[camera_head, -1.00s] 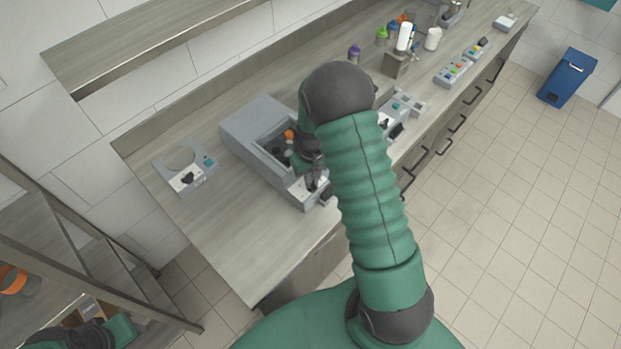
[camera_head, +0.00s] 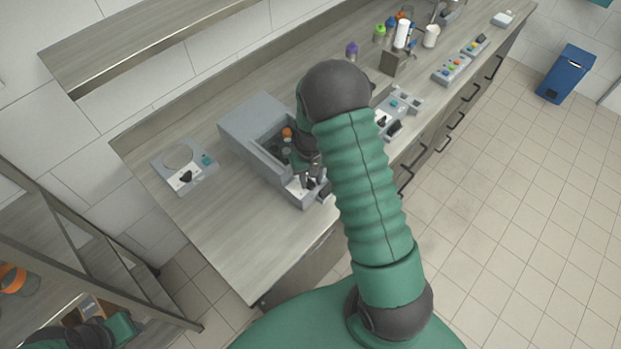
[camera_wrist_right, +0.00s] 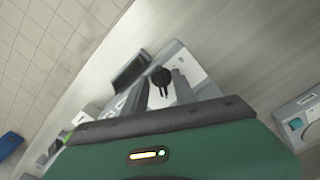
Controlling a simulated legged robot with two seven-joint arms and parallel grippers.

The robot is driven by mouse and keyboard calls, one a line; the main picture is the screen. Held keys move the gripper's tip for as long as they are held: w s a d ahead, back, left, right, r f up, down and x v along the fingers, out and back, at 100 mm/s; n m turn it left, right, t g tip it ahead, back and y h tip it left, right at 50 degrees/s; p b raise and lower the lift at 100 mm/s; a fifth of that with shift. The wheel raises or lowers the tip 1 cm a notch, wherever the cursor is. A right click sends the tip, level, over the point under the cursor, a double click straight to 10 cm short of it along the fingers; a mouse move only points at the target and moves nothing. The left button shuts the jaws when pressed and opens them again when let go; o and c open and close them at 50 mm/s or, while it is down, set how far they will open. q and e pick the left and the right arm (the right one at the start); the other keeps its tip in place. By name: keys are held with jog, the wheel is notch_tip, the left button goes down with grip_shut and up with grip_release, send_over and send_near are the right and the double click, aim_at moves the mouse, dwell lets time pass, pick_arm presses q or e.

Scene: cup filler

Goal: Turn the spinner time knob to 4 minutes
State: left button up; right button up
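The spinner is a grey box (camera_head: 252,121) on the counter, with an open well holding an orange-capped tube (camera_head: 287,133). Its white dial panel (camera_head: 294,188) is at the front corner. My right gripper (camera_head: 311,178) is over this panel and partly hides it. In the right wrist view, the black time knob (camera_wrist_right: 160,77) sits on the white panel between my two grey fingertips (camera_wrist_right: 162,88). A gap shows on each side, so the gripper looks open around or just above the knob. The dial marks are too small to read. Only part of my left arm shows at bottom left.
A grey unit with a round opening (camera_head: 207,180) and a black knob stands left of the spinner. Another grey device (camera_head: 408,97) is to its right, partly behind my arm. Several bottles stand farther back. The counter front-left of the spinner is clear.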

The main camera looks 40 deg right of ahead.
aim_at(311, 181)
jog(key=shift+w+r, duration=0.1)
jog(key=shift+w+r, duration=0.1)
jog(key=shift+r, duration=0.2)
notch_tip(311, 181, up, 16)
jog(key=b, duration=0.1)
jog(key=shift+b, duration=0.4)
jog(key=shift+d, duration=0.1)
jog(key=s+a+f+n+t+b, duration=0.1)
jog(key=s+a+f+n, duration=0.1)
jog(key=a, duration=0.7)
jog(key=s+a+f+n+t+b, duration=0.1)
jog(key=s+a+f+n, duration=0.2)
jog(key=s+a+f, duration=0.2)
jog(key=s+a, duration=0.2)
jog(key=a, duration=0.1)
jog(key=shift+s+a+f+t, duration=0.15)
jog(key=shift+s+a+t, duration=0.15)
jog(key=shift+a, duration=0.05)
